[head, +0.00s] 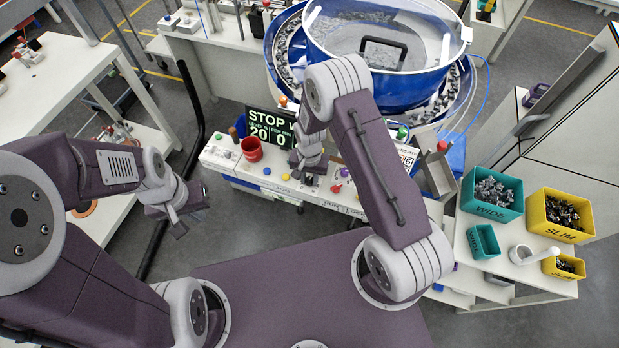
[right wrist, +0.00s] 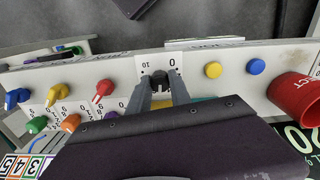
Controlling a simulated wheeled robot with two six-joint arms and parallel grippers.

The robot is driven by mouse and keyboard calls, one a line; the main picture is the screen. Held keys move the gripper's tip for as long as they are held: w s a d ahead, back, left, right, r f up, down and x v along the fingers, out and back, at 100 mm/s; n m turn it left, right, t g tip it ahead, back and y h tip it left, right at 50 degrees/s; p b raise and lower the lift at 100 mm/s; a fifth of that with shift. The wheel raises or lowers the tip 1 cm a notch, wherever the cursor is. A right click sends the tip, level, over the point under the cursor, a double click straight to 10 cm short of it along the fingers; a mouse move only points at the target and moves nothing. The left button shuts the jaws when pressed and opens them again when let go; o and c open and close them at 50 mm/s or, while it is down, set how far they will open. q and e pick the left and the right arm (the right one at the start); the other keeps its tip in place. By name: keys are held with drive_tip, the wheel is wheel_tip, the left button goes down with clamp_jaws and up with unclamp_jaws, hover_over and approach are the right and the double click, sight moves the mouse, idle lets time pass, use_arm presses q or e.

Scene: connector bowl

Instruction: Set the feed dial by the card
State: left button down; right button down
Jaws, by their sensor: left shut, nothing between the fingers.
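A black dial (right wrist: 160,78) sits on a white plate marked 0 and 10 in the right wrist view. My right gripper (right wrist: 161,88) has its two fingers at either side of this dial; I cannot tell whether they touch it. In the head view my right gripper (head: 306,175) is over the panel and hides the dial. My left gripper (head: 178,222) is shut and empty, away from the panel at the left.
The white panel (right wrist: 110,75) carries a red cup (right wrist: 295,95), yellow (right wrist: 213,69) and blue (right wrist: 257,67) buttons, and several coloured knobs left of the dial. The blue feeder bowl (head: 385,40) stands behind. Teal (head: 490,210) and yellow (head: 560,232) bins stand on the right bench.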

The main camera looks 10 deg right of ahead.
sight(310, 180)
drive_tip(key=shift+n, duration=0.7)
drive_tip(key=c, duration=1.2)
unclamp_jaws()
wheel_tip(310, 180, up, 9)
drive_tip(key=shift+r+b, duration=0.1)
drive_tip(key=shift+b, duration=0.9)
